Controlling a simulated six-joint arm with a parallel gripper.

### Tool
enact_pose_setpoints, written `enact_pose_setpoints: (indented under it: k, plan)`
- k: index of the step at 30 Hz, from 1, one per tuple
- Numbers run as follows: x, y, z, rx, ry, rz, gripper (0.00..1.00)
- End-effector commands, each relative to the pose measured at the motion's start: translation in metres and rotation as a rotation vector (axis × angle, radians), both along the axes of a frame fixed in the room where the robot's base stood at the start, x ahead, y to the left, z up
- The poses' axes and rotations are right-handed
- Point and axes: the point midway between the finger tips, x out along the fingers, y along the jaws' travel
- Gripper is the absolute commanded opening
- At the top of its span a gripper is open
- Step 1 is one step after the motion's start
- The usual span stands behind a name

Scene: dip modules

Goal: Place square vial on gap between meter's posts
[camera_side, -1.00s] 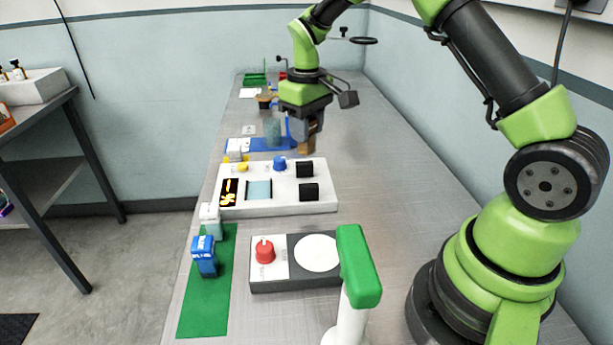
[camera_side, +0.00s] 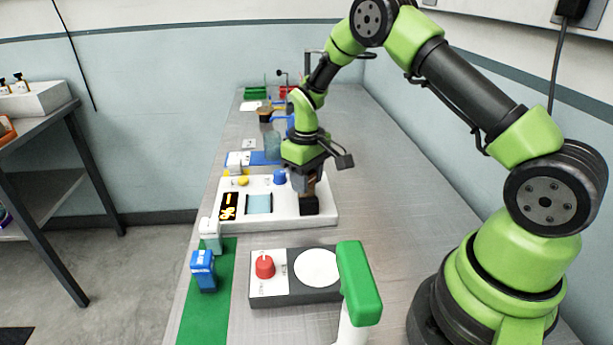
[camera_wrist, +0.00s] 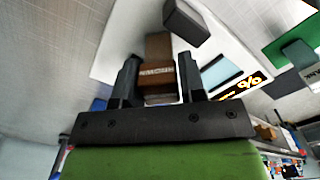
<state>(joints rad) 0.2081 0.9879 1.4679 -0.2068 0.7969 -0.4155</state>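The meter (camera_side: 240,212) is a white box with a display, a blue knob and black posts. The near post (camera_side: 309,205) shows just in front of my gripper (camera_side: 306,188); the far post is hidden behind it. My gripper points down over the meter's right part. A black post (camera_wrist: 187,20) shows beyond the vial. I cannot tell whether the vial's base touches the meter.
A grey device with a red knob and white disc (camera_side: 317,268) stands in front of the meter. A green-topped tool (camera_side: 358,283) is beside it. A green mat (camera_side: 208,310) with a blue bottle (camera_side: 203,270) lies front left. The bench right of the meter is clear.

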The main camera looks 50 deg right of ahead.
Motion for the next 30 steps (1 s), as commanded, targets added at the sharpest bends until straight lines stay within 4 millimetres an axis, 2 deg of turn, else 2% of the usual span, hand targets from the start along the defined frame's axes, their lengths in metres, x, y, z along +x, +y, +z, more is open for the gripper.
enact_pose_setpoints:
  k: [1,2,3,10,14,17,24,30]
  plan:
    - [0.000,0.000,0.000,0.000,-0.001,0.000,0.50]
    - [0.000,0.000,0.000,0.000,-0.001,0.000,0.56]
    - [0.000,0.000,0.000,0.000,-0.001,0.000,0.59]
    - [0.000,0.000,0.001,0.000,-0.001,0.000,0.59]
    - [0.001,0.000,0.009,-0.001,-0.003,0.001,0.59]
    - [0.001,0.000,0.026,-0.002,-0.005,0.000,0.59]
    - [0.001,0.000,0.080,-0.003,-0.007,0.001,0.59]
    - [0.001,0.000,0.112,-0.002,-0.005,0.001,0.59]
